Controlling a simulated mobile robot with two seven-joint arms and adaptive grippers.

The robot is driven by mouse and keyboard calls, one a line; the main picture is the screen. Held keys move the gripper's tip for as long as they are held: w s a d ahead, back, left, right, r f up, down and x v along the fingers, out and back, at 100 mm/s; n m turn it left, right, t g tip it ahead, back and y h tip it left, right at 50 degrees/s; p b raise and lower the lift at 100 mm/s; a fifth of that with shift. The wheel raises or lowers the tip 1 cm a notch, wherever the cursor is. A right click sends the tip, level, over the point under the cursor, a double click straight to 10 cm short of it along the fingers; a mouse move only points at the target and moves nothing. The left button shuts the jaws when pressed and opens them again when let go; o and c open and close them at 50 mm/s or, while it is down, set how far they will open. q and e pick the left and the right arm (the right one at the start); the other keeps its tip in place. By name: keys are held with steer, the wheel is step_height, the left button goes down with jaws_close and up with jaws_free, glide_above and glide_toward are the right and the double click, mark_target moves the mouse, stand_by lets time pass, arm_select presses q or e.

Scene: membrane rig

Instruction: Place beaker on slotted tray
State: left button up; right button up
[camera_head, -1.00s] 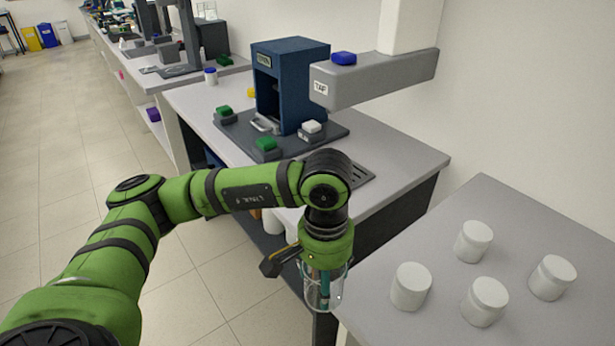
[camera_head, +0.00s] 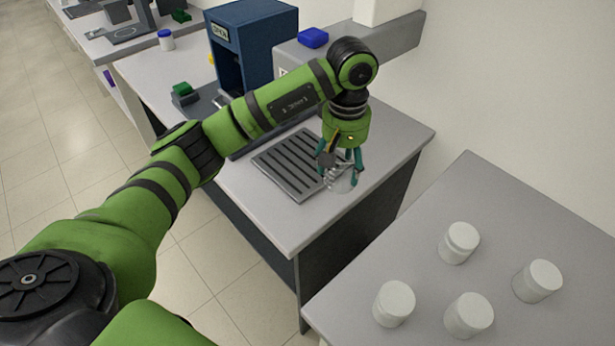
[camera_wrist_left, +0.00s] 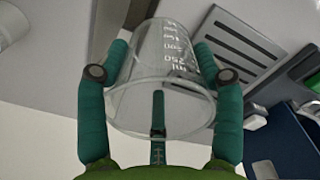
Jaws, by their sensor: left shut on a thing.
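The clear glass beaker (camera_head: 343,180) is held by my left gripper (camera_head: 341,172), near the right edge of the slotted tray in the head view. The grey slotted tray (camera_head: 283,160) lies on the bench, partly hidden behind my arm and gripper. In the left wrist view, the slotted tray (camera_wrist_left: 240,45) is up and to the right of the beaker, bare where visible. My right gripper is not in view.
A blue cabinet-like machine (camera_head: 262,45) stands behind the tray, with a grey arm block beside it carrying a blue cap (camera_head: 313,37). Several white jars (camera_head: 459,243) stand on the separate right table (camera_head: 400,240). A gap separates this table from the bench.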

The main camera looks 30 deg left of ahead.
arm_select(q)
steer(key=a+f+p, duration=0.2)
steer(key=a+f, duration=0.1)
steer(key=f, duration=0.1)
steer(key=a+f+p, duration=0.3)
steer(key=a+f, duration=0.1)
steer(key=shift+s+a, duration=0.2)
steer(key=shift+a, duration=0.05)
steer(key=shift+f, duration=0.15)
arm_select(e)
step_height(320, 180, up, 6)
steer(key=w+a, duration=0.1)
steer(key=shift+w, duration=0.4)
arm_select(q)
steer(key=shift+f, duration=0.1)
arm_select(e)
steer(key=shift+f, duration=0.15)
arm_select(q)
steer(key=shift+f+b, duration=0.15)
steer(key=shift+b, duration=0.2)
steer(key=o, duration=1.3)
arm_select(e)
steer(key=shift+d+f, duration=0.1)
